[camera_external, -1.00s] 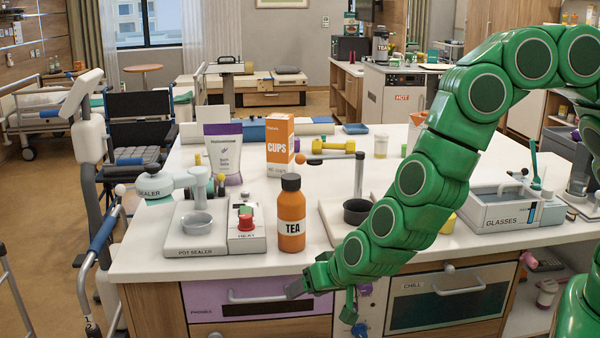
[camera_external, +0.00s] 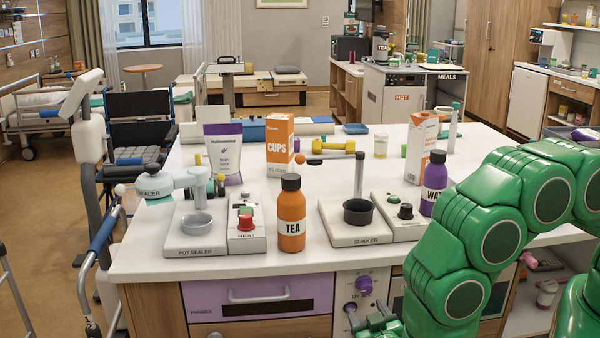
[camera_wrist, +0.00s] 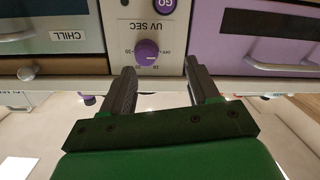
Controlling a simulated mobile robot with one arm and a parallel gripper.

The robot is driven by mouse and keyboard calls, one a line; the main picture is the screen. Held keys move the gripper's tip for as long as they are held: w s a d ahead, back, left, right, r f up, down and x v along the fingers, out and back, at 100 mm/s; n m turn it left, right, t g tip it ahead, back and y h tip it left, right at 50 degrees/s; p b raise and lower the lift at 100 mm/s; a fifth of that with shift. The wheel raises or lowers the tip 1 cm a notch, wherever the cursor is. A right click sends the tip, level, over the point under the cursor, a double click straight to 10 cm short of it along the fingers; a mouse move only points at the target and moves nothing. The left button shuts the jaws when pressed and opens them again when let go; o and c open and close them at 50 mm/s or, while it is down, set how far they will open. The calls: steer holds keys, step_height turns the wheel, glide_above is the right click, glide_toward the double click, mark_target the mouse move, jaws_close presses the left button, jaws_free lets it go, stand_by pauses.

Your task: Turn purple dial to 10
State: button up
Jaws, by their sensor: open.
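The purple dial (camera_external: 365,285) sits on the pale UV panel (camera_external: 374,275) on the counter's front. In the wrist view, upside down, the dial (camera_wrist: 147,50) shows a pale mark toward its lower right. The numbers around it are small, and I cannot tell its exact setting. A purple GO button (camera_wrist: 163,4) is on the same panel, beyond the UV SEC label. My gripper (camera_external: 369,317) is open in front of the panel. In the wrist view its fingertips (camera_wrist: 158,68) are spread to either side of the dial's line, short of it, with nothing between them.
A purple drawer (camera_external: 300,292) with a handle is left of the panel. The chill unit (camera_wrist: 75,40) with its handle is on the other side. An orange TEA bottle (camera_external: 291,215) and a shaker (camera_external: 358,225) stand on the counter above.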

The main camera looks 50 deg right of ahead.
mark_target(367, 289)
steer(key=shift+t+h, duration=0.3)
steer(key=shift+h, duration=0.4)
steer(key=shift+w+d+r, duration=0.1)
steer(key=shift+w+d, duration=0.55)
steer(key=shift+d, duration=0.4)
steer(key=shift+w+d+r, duration=0.1)
steer(key=shift+w+d, duration=0.5)
steer(key=shift+d, duration=0.5)
steer(key=shift+w+d+r, duration=0.1)
steer(key=shift+w+d, duration=0.55)
steer(key=shift+d, duration=0.4)
steer(key=shift+c, duration=0.2)
steer(key=c, duration=1)
